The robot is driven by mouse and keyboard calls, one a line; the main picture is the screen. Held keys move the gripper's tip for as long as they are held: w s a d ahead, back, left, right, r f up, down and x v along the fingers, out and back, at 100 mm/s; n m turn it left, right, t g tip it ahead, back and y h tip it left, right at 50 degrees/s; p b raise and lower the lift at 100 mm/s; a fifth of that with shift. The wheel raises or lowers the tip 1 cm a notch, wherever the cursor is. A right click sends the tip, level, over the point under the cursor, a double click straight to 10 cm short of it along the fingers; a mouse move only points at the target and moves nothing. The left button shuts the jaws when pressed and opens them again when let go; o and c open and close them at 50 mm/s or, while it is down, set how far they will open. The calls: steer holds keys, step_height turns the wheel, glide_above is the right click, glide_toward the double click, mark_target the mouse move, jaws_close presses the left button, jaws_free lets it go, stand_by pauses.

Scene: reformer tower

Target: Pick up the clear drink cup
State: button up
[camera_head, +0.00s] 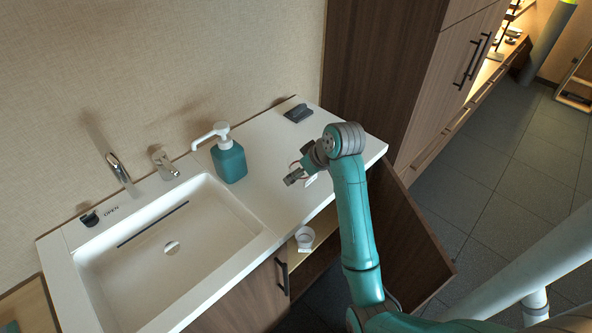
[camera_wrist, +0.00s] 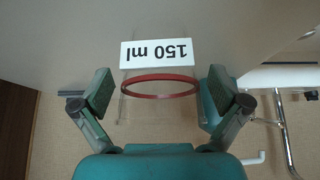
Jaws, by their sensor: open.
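The clear drink cup (camera_wrist: 160,106) shows in the wrist view as a see-through body with a red ring and a white "150 ml" label, which appears upside down. My gripper (camera_wrist: 159,92) is open, with one finger on each side of the cup and a visible gap to it at the left. In the head view my gripper (camera_head: 295,178) is over the right part of the counter. The cup (camera_head: 311,180) is mostly hidden there behind my gripper and arm; only a pale bit with a reddish edge shows.
A teal pump bottle (camera_head: 229,160) stands on the white counter (camera_head: 262,133), left of my gripper. A sink (camera_head: 150,270) lies further left. A dark small object (camera_head: 298,113) sits at the back. Below, a white cup-like item (camera_head: 304,237) is in the open cabinet, its door (camera_head: 400,235) swung out.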

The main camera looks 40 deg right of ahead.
steer(key=shift+c, duration=0.3)
steer(key=c, duration=0.9)
steer(key=shift+c, duration=0.2)
steer(key=shift+r, duration=0.15)
